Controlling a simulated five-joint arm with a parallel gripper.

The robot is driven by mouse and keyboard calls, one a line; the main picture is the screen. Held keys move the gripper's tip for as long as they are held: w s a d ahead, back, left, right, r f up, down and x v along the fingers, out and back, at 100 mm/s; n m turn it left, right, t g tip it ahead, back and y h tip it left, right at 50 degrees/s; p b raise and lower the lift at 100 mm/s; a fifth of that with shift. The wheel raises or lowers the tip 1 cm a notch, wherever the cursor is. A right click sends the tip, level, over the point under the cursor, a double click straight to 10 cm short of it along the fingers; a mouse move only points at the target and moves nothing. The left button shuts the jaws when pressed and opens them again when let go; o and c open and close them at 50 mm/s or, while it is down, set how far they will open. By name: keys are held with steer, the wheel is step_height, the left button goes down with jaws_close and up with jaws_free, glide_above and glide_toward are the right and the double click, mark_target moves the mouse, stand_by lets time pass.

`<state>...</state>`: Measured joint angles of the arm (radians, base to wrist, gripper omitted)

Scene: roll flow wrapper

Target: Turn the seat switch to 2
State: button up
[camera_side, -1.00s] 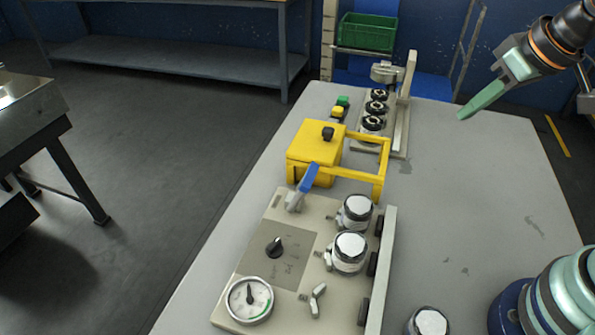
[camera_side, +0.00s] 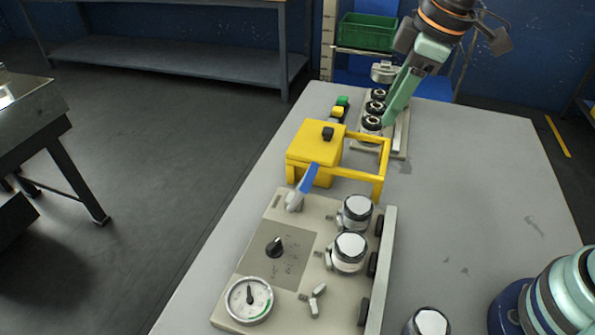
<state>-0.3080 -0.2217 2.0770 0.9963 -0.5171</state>
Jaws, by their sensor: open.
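A black rotary knob (camera_side: 274,246) with a pale pointer line sits on the grey label area of the beige panel (camera_side: 255,225). It looks like the seat switch. Small markings are printed to its right and below it, too small to read. My gripper (camera_side: 388,121) is at the far end of the table, above and beside the row of round black-and-silver parts (camera_side: 371,124). It is open and well away from the knob. Its fingers overlap in this view, and I cannot tell whether they touch the round parts.
A yellow box (camera_side: 313,145) with a yellow frame and a blue-handled lever (camera_side: 307,179) stand beyond the knob. A gauge (camera_side: 249,300), a small winged handle (camera_side: 316,300) and two white-topped cylinders (camera_side: 349,249) surround it. The table's right side is largely clear.

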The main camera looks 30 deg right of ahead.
steer(key=w+a+f+n+g, duration=0.1)
steer(key=a+f+n, duration=0.15)
steer(key=a, duration=0.25)
steer(key=w+a+f+n+g, duration=0.1)
steer(key=a+n, duration=0.3)
steer(key=a, duration=0.1)
steer(key=n+g+h, duration=0.1)
steer(key=n, duration=0.6)
glide_above(273, 244)
step_height(273, 244, down, 7)
step_height(273, 244, down, 12)
steer(key=shift+r, duration=0.15)
jaws_close()
